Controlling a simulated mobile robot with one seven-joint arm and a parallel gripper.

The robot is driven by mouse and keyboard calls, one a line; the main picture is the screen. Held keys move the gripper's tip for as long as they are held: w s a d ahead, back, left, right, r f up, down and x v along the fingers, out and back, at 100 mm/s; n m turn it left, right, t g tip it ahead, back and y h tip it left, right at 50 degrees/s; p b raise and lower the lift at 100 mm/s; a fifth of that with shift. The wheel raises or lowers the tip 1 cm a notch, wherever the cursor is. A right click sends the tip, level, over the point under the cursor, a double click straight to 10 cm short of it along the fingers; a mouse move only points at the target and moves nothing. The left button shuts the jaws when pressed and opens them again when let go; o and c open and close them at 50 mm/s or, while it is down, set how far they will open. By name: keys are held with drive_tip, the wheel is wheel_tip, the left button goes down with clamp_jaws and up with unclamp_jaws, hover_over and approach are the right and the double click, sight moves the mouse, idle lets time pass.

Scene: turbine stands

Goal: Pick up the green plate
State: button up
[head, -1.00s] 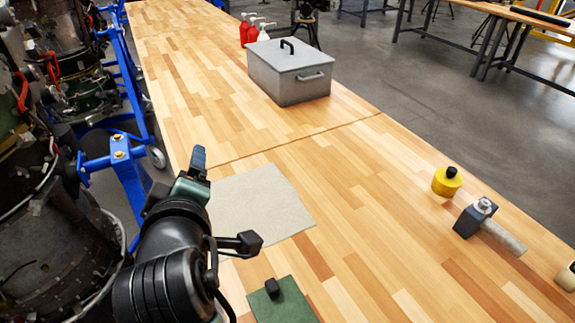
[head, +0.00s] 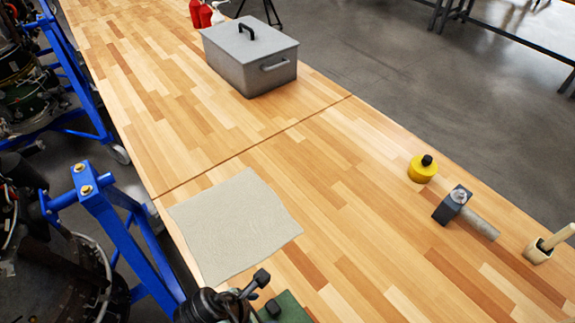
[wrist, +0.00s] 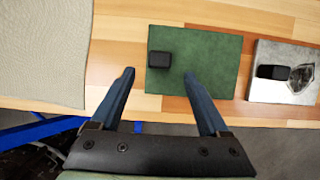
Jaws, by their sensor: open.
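The green plate (wrist: 205,68) lies flat on the wooden bench in the wrist view, with a small black knob (wrist: 159,59) near its left edge. In the head view only part of the green plate (head: 291,311) shows at the bottom edge, partly hidden by my arm. My gripper (wrist: 160,75) is open and empty. In the wrist view its two blue fingers point toward the plate, one to the left of the plate and the other overlapping its lower part. The gap to the plate is hard to judge.
A beige cloth (head: 232,225) lies left of the plate. A silver plate (wrist: 270,89) with a black knob lies close on its right. A grey lidded box (head: 250,62), a yellow container (head: 422,170) and a hammer (head: 465,212) stand farther off. The bench middle is clear.

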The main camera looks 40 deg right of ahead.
sight(272, 307)
drive_tip(key=x, duration=0.2)
drive_tip(key=d+p+x, duration=0.1)
drive_tip(key=x, duration=0.1)
drive_tip(key=shift+d+f, duration=0.2)
drive_tip(key=shift+f, duration=0.35)
drive_tip(key=shift+c, duration=0.3)
clamp_jaws()
drive_tip(key=shift+r, duration=0.1)
idle(0.8)
